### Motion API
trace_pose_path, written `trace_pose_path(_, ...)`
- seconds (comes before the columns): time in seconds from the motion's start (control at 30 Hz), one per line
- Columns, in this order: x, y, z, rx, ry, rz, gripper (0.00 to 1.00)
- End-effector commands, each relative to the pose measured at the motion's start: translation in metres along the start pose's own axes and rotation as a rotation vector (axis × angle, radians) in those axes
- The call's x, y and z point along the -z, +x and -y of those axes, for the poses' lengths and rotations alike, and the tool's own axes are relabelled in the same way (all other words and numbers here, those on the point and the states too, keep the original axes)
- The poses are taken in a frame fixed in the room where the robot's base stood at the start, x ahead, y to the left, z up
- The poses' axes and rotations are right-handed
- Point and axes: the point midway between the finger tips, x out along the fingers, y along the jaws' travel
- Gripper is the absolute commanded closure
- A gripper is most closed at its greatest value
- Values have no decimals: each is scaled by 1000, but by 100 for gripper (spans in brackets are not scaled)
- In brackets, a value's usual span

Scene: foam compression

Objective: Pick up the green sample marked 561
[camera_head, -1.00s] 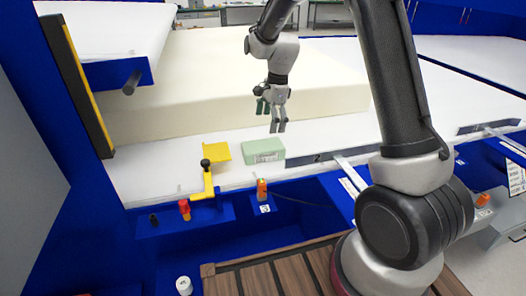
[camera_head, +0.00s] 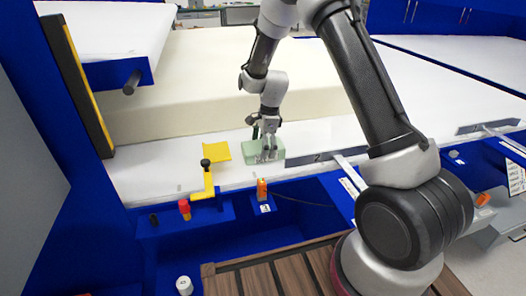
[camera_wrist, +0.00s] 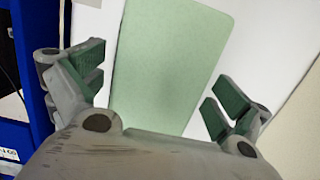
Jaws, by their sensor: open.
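The green sample (camera_head: 250,152) is a pale green block lying on the white table surface in the head view. In the wrist view the green sample (camera_wrist: 165,65) shows as a plain flat face, and I cannot read a number on it. My gripper (camera_head: 266,157) is right over the sample in the head view, its fingers in front of part of it. In the wrist view my gripper (camera_wrist: 152,95) is open, with one finger on each side of the sample and a gap to it on both sides. I cannot tell how far the fingertips reach down beside it.
A yellow plate (camera_head: 216,152) and a yellow lever with a black knob (camera_head: 206,175) are left of the sample. A large cream foam block (camera_head: 180,105) lies behind. Red (camera_head: 184,209) and orange (camera_head: 262,190) switches sit on the blue front edge.

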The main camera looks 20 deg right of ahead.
Motion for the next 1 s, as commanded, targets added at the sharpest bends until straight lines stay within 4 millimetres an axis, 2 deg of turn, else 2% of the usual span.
trace_pose_path(0.03,0,0,0,0,0,0,2)
trace_pose_path(0.23,0,0,0,0,0,0,38)
trace_pose_path(0.33,0,0,0,0,0,0,38)
trace_pose_path(0.37,0,0,0,0,0,0,41)
trace_pose_path(0.63,-1,-6,0,1,-1,0,41)
trace_pose_path(0.77,-4,-28,1,4,-1,1,41)
trace_pose_path(1.0,-12,-77,0,3,-1,0,41)
